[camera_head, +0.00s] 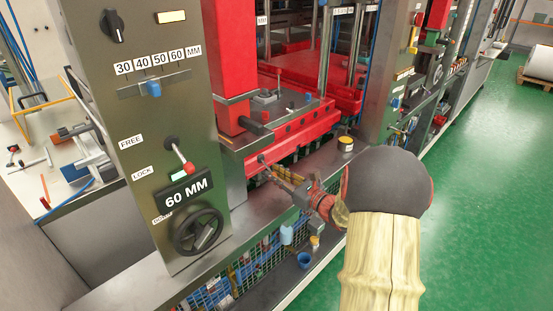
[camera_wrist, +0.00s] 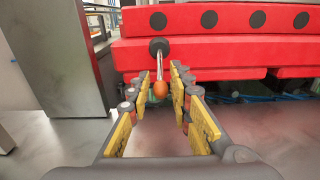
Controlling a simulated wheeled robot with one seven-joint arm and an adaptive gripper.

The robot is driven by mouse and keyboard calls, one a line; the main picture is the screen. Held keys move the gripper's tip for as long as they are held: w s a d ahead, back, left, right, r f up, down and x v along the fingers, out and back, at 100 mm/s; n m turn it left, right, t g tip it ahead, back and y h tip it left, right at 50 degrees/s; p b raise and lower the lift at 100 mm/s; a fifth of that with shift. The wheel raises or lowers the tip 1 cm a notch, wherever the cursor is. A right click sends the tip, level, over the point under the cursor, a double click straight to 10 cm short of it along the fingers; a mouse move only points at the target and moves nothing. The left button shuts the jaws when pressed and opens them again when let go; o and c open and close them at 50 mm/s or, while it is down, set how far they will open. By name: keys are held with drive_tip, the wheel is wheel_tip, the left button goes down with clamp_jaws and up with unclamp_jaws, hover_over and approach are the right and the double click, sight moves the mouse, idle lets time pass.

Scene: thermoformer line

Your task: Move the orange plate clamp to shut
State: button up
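The orange plate clamp (camera_wrist: 159,89) is a short metal lever with an orange ball knob. It hangs down from a black round pivot on the front of the red plate. My gripper (camera_wrist: 160,76) is open, with one yellow-padded finger on each side of the knob. A gap shows on both sides, and I see no contact. In the head view my gripper (camera_head: 274,171) reaches the red plate's front face from the right. The clamp's black pivot (camera_head: 262,159) shows there, but the fingers largely hide the lever and knob.
The red plate (camera_head: 290,126) lies just above and behind the clamp. A grey control column (camera_head: 150,140) with a red-knobbed FREE/LOCK lever (camera_head: 181,157) and handwheel (camera_head: 198,232) stands left. A metal ledge (camera_head: 250,208) runs below. A small yellow-topped can (camera_head: 345,143) stands right.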

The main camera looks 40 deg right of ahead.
drive_tip(key=o, duration=0.3)
drive_tip(key=shift+r, duration=0.1)
drive_tip(key=shift+s+d+r+p, duration=0.1)
drive_tip(key=shift+s+p, duration=0.15)
drive_tip(key=shift+s, duration=0.7)
drive_tip(key=shift+s+d+f+p, duration=0.1)
drive_tip(key=shift+s+p, duration=0.15)
drive_tip(key=shift+s, duration=0.65)
drive_tip(key=shift+s+d+r+p, duration=0.1)
drive_tip(key=shift+s+p, duration=0.15)
drive_tip(key=shift+s, duration=1.4)
drive_tip(key=s, duration=0.8)
drive_tip(key=s+d, duration=0.1)
drive_tip(key=s, duration=0.3)
